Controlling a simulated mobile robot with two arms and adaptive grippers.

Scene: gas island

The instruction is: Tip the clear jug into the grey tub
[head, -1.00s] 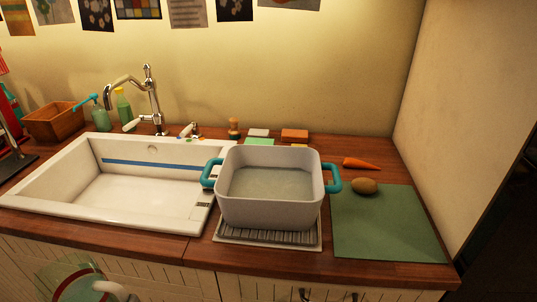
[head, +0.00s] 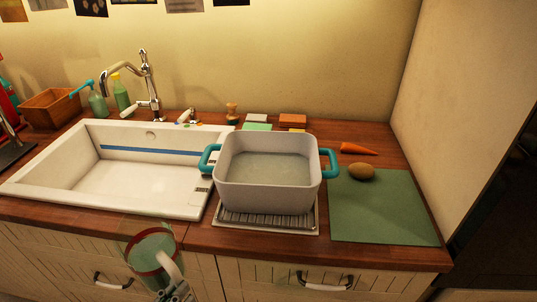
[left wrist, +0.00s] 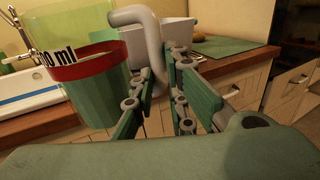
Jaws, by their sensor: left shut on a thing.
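The clear jug (head: 150,256) has a red band and a pale handle. It hangs in front of the counter, below and left of the tub, and looks roughly upright. It fills the left of the left wrist view (left wrist: 92,98), greenish below the band; I cannot tell whether that is liquid. My left gripper (head: 178,289) is shut on its handle; the fingers also show in the left wrist view (left wrist: 160,92). The grey tub (head: 268,196) with teal handles stands on a ridged drying tray (head: 226,220); its inside floor looks pale grey-green. My right gripper is not in view.
A white sink (head: 130,208) lies left of the tub, with a chrome tap (head: 150,85) behind. A green mat (head: 385,215) with a potato (head: 361,171) lies right, a carrot (head: 358,149) behind. Sponges and a brush (head: 232,113) stand behind the tub. The counter's front edge runs beside the jug.

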